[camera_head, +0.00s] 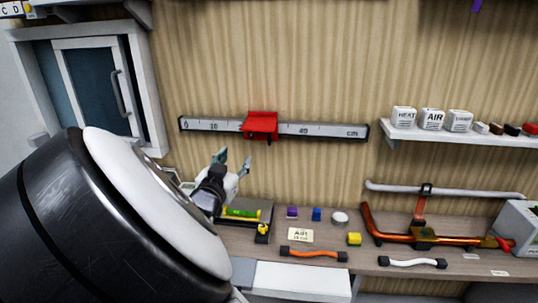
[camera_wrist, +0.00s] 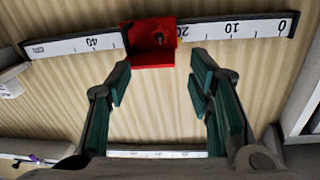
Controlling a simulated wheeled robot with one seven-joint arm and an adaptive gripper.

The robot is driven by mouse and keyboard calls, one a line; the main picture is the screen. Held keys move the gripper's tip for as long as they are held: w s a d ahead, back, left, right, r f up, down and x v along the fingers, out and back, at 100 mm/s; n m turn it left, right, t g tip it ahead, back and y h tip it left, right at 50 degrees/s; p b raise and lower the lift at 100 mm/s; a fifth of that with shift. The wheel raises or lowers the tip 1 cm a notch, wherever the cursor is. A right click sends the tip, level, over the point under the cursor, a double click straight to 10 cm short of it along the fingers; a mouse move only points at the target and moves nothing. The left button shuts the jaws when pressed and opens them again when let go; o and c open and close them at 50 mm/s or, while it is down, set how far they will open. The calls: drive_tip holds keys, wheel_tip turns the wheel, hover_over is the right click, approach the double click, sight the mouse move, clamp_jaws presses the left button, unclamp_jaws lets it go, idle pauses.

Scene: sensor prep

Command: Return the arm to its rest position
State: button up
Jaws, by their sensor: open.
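My gripper (camera_head: 232,163) is open and empty in the head view, raised above the left part of the workbench and below the wall ruler. Its two green-padded fingers also show spread apart in the wrist view (camera_wrist: 163,95). Nothing is between them but the wall behind. A red slider (camera_head: 261,125) sits on the white wall ruler (camera_head: 335,130), between the 10 and 40 marks. In the wrist view the red slider (camera_wrist: 153,45) appears upside down, beyond the fingertips and apart from them. My arm's dark and white links hide the lower left of the head view.
The workbench (camera_head: 345,225) carries a tray with a yellow-green tool (camera_head: 241,213), small coloured blocks, an AIR card (camera_head: 300,235), an orange cable (camera_head: 313,254), a white cable (camera_head: 412,262) and copper pipes (camera_head: 390,236). A shelf (camera_head: 455,134) with labelled cubes is right. A cabinet (camera_head: 95,85) stands left.

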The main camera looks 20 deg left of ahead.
drive_tip(key=shift+d, duration=0.1)
drive_tip(key=w+d+r+g, duration=0.4)
drive_tip(key=w+d, duration=0.2)
drive_tip(key=d, duration=0.6)
drive_tip(key=s+d+r+g+y, duration=0.1)
drive_tip(key=s+d+r, duration=0.2)
drive_tip(key=d, duration=0.4)
drive_tip(key=s+d+r+g, duration=0.2)
drive_tip(key=s+d+r, duration=0.1)
drive_tip(key=d, duration=0.4)
drive_tip(key=s+d+r+g+y, duration=0.1)
drive_tip(key=s+d+r, duration=0.2)
drive_tip(key=d, duration=0.5)
drive_tip(key=s+d+f+g+h, duration=0.2)
drive_tip(key=s+d, duration=0.6)
drive_tip(key=s, duration=0.4)
drive_tip(key=s+d+f+g+h, duration=0.2)
drive_tip(key=s+d, duration=0.6)
drive_tip(key=s, duration=0.4)
drive_tip(key=shift+s+d+f+h, duration=0.2)
drive_tip(key=shift+s+f+h, duration=0.1)
drive_tip(key=shift+s+f, duration=0.05)
